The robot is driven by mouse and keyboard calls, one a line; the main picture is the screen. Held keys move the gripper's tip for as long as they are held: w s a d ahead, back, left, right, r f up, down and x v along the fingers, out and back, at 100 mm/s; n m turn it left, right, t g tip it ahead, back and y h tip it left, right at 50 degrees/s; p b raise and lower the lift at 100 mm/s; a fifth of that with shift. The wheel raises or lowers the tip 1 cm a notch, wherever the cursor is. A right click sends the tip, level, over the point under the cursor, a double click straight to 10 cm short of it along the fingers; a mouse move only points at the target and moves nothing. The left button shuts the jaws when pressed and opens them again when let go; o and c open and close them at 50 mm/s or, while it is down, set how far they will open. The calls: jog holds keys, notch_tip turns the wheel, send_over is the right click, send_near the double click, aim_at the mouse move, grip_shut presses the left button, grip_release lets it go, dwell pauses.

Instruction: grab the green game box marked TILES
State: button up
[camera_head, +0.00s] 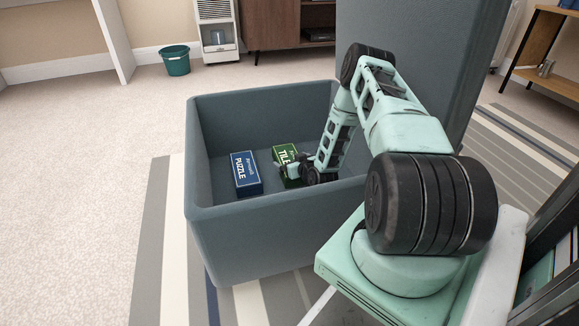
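The green game box (285,152) marked TILES lies inside a large blue-grey bin (236,222), toward the middle of its floor. Only the upper part of its label shows; my gripper hides its lower right part. My gripper (288,173) reaches down into the bin at the green box's near end, and its fingers overlap the box in the picture. I cannot tell whether the fingers are open or closed on it. A blue box (245,173) marked PUZZLE lies in the bin just left of the green box, with a small gap between them.
The bin's walls surround both boxes, with bare bin floor at the left and back. A tall blue-grey block (420,60) stands behind the bin at the right. A striped rug (160,240) lies under the bin. A green bucket (175,61) stands far back; carpet at the left is clear.

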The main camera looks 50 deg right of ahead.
jog(key=c, duration=0.9)
jog(key=shift+c, duration=0.2)
jog(key=shift+r, duration=0.1)
